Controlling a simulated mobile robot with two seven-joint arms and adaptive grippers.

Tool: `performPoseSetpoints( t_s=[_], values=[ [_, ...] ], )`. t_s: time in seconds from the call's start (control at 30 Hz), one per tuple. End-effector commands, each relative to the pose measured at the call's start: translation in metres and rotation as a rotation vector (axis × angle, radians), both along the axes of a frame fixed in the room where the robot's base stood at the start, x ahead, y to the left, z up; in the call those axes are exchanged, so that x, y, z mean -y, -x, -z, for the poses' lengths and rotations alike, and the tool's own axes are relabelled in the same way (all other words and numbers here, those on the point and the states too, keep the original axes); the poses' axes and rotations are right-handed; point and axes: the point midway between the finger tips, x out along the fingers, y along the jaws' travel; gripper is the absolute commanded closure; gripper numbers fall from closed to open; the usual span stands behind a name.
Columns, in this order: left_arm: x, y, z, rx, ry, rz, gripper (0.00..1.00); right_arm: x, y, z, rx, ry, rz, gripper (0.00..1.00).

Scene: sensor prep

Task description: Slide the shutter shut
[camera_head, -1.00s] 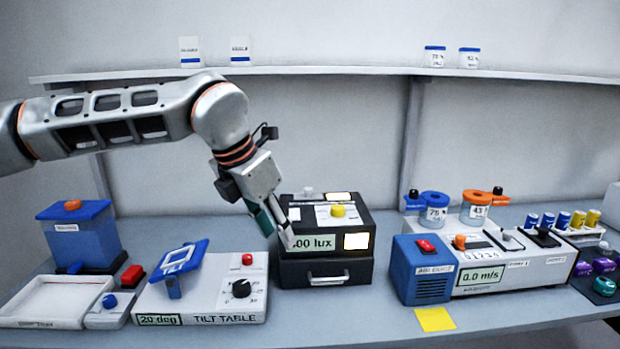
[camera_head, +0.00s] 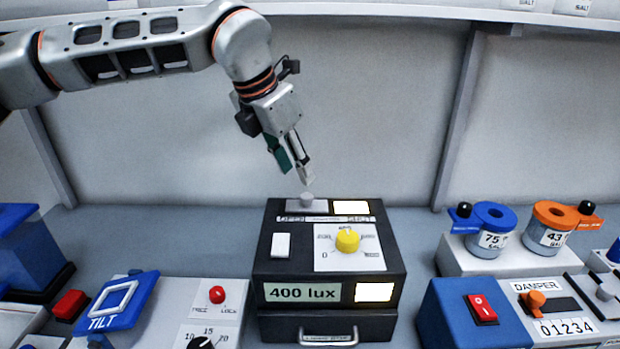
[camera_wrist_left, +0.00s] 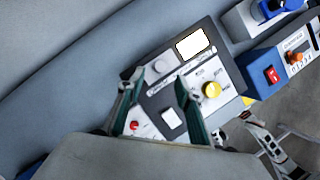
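The black light box (camera_head: 284,238) stands mid-bench with a 400 lux display. On its top rear a grey shutter plate (camera_head: 291,208) with a round knob (camera_head: 307,197) sits at the left, by the OPEN label. A bright window (camera_head: 351,207) shows uncovered at the right, by SHUT. My left gripper (camera_head: 303,174) points down just above and behind the knob, with nothing held. In the left wrist view its two teal fingers (camera_wrist_left: 160,78) are spread, with the knob (camera_wrist_left: 161,67) seen between and beyond them. I see no contact. My right gripper is not clearly seen.
A yellow dial (camera_head: 347,240) and a white rocker switch (camera_head: 281,245) are on the box top. The tilt table (camera_head: 180,305) is at left; the blue blower (camera_head: 468,315) and jar stand (camera_head: 486,255) are at right. Bench behind the box is clear.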

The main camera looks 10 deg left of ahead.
Motion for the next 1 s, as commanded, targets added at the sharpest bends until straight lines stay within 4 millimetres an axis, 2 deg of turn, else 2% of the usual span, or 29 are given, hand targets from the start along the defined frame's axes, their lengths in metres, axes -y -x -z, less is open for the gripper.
performPoseSetpoints(
  t_s=[0.23,0.5,0.67,0.9,0.93,1.0],
  values=[
    [0.007,-0.009,0.029,-0.005,-0.001,0.001,0.65,0.0,0.008,0.005,-0.019,0.001,-0.001,0.6],
    [0.014,-0.021,0.062,-0.002,0.0,-0.001,0.65,0.0,0.007,0.001,-0.017,0.002,-0.002,0.6],
    [0.016,-0.024,0.07,-0.002,-0.001,-0.001,0.65,-0.001,0.004,-0.003,-0.008,0.001,-0.002,0.6],
    [0.016,-0.024,0.071,-0.001,0.0,-0.001,0.65,-0.001,0.002,-0.006,-0.002,0.0,-0.001,0.6],
    [0.016,-0.024,0.071,-0.001,0.0,-0.001,0.68,-0.001,0.002,-0.006,-0.002,0.0,-0.001,0.6],
    [0.016,-0.024,0.071,-0.001,0.0,-0.001,0.86,-0.001,0.002,-0.006,-0.002,0.0,-0.001,0.6]
  ],
)
